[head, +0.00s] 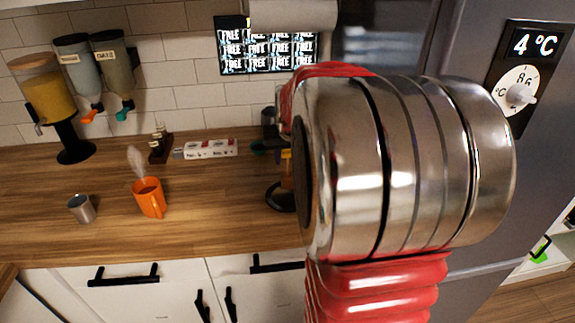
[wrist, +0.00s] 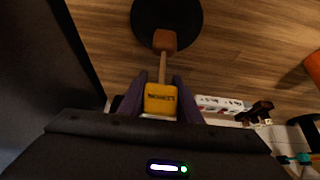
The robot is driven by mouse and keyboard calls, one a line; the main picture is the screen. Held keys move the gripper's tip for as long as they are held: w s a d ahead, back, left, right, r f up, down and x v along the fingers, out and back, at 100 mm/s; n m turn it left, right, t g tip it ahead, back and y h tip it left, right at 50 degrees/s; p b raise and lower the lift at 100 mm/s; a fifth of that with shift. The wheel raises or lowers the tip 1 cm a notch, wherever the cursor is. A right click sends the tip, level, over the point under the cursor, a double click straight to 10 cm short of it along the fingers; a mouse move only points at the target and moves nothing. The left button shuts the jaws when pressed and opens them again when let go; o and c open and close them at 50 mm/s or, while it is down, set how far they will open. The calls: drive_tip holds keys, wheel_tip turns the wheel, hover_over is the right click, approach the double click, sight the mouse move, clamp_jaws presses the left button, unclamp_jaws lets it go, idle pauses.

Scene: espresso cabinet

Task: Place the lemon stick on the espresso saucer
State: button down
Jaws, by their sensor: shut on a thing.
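An orange mug (head: 148,199) and a grey metal cup (head: 82,209) stand left on the counter (head: 215,215). A white box (head: 210,149) and a small bottle rack (head: 160,146) are behind. Dispensers (head: 45,90) stand back left; a fridge (head: 465,60) is right.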

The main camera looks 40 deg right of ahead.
sight(288, 161)
drive_tip(key=shift+f, duration=1.45)
drive_tip(key=c, duration=1.3)
unclamp_jaws()
drive_tip(key=shift+f, duration=0.1)
drive_tip(key=v, duration=1.2)
